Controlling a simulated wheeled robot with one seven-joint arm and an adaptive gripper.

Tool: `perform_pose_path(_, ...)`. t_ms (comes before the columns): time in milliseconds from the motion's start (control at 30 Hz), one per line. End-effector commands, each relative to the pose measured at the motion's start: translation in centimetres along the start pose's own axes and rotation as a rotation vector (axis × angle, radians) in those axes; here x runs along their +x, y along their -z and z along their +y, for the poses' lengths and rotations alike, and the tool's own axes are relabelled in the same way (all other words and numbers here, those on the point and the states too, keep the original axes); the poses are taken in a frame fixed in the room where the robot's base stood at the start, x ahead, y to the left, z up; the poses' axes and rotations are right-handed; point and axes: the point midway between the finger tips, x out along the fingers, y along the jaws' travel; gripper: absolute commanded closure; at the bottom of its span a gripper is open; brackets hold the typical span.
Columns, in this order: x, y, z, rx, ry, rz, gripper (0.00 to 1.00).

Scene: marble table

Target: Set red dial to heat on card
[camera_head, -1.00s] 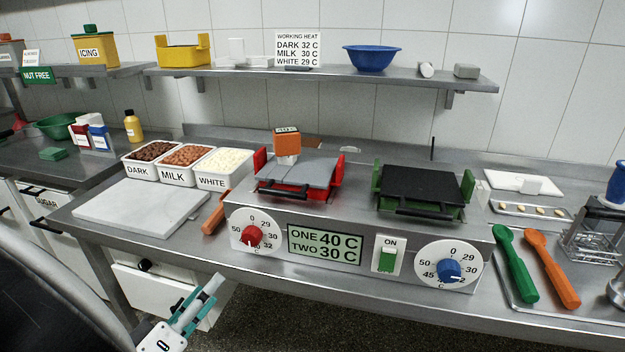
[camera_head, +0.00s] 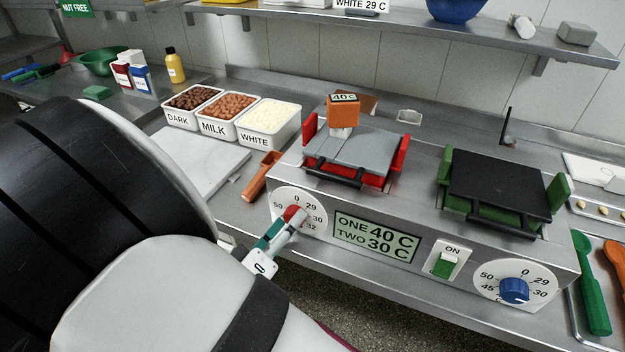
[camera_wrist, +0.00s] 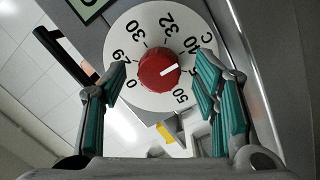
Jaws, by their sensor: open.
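The red dial (camera_head: 292,214) is on the left of the metal front panel, on a white numbered disc. In the wrist view my gripper (camera_wrist: 160,85) is open, with teal finger pads either side of the dial, apart from the red knob. The card (camera_head: 361,4) on the shelf is cut off by the top edge; only "WHITE 29 C" reads. The display (camera_head: 374,237) reads ONE 40 C, TWO 30 C.
A blue dial (camera_head: 514,290) and a green ON switch (camera_head: 445,264) are to the right on the panel. Above stand a red-sided melter (camera_head: 352,152) with an orange 40C block (camera_head: 343,111) and a green-sided one (camera_head: 497,187). An orange-handled tool (camera_head: 260,177) lies left of the panel.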

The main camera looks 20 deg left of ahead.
Motion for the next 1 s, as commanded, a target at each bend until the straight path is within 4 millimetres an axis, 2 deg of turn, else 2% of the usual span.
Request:
perform_pose_path(267, 0.02, -0.09, 0.03, 0.000, 0.000, 0.001, 0.45)
perform_pose_path(300, 0.02, -0.09, 0.03, 0.000, 0.000, 0.001, 0.47)
perform_pose_path(500, 0.02, -0.07, 0.03, 0.000, 0.000, 0.001, 0.93)
perform_pose_path(767, 0.02, -0.07, 0.00, -0.011, 0.000, 0.001, 0.93)
perform_pose_path(1000, 0.03, -0.10, -0.05, -0.098, -0.007, 0.007, 0.93)
